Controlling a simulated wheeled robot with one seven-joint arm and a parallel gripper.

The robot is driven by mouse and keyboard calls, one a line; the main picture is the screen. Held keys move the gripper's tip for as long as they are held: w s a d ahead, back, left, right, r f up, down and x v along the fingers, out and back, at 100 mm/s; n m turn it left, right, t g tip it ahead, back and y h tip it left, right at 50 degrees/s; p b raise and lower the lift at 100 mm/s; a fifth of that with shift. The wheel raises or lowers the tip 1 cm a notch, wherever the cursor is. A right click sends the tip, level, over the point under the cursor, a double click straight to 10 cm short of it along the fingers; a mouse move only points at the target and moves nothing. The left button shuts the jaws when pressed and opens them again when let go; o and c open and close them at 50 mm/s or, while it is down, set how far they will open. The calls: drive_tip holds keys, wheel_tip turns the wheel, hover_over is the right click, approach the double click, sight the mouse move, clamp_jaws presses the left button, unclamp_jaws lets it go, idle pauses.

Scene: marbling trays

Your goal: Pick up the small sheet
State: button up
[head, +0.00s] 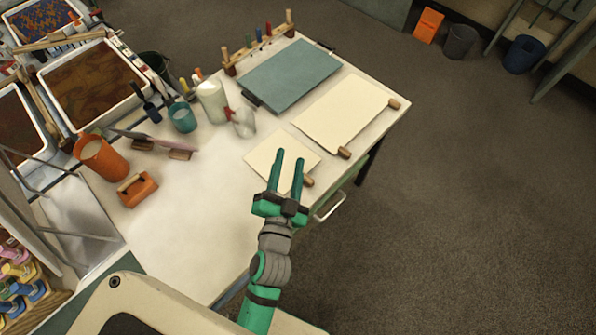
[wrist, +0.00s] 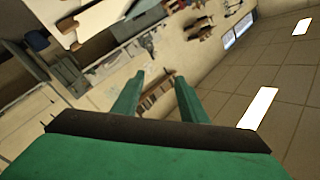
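The small sheet (head: 262,163) is a cream rectangle lying on the white table near its right edge, in the head view. A small wooden block (head: 308,181) sits at its right corner. My gripper (head: 289,156) appears in front of the sheet and hides part of it. The gripper's two green fingers are apart with nothing between them. Its height above the table is hard to tell. In the wrist view the open fingers (wrist: 160,76) point toward the room's far wall, and the sheet cannot be made out.
A larger cream sheet (head: 345,108) with wooden blocks lies behind, beside a blue-grey board (head: 290,76). Bottles, a teal cup (head: 182,118), an orange cup (head: 102,157) and an orange wooden-handled block (head: 138,189) stand left. The table's front middle is clear. A drawer handle (head: 329,207) sticks out right.

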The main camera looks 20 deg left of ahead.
drive_tip(key=w+a+r+n+g+y, duration=0.25)
drive_tip(key=a+r+y, duration=0.25)
drive_tip(key=a+r, duration=0.25)
drive_tip(key=w+a+r+n+g+y, duration=0.1)
drive_tip(key=w+a+r+n+y, duration=0.25)
drive_tip(key=a+r, duration=0.35)
drive_tip(key=a+r+n+g+y, duration=0.2)
drive_tip(key=a+n+g+y, duration=0.25)
drive_tip(key=a, duration=0.25)
drive_tip(key=n+g+h, duration=0.8)
drive_tip(key=g+h, duration=0.2)
drive_tip(key=h, duration=0.8)
hover_over(309, 180)
wheel_tip(309, 180, down, 21)
drive_tip(key=f, duration=0.4)
drive_tip(key=shift+w+a+f, duration=0.1)
drive_tip(key=shift+w+a, duration=0.05)
drive_tip(key=shift+w, duration=0.1)
drive_tip(key=shift+s+f, duration=0.15)
drive_tip(key=shift+f, duration=2.9)
clamp_jaws()
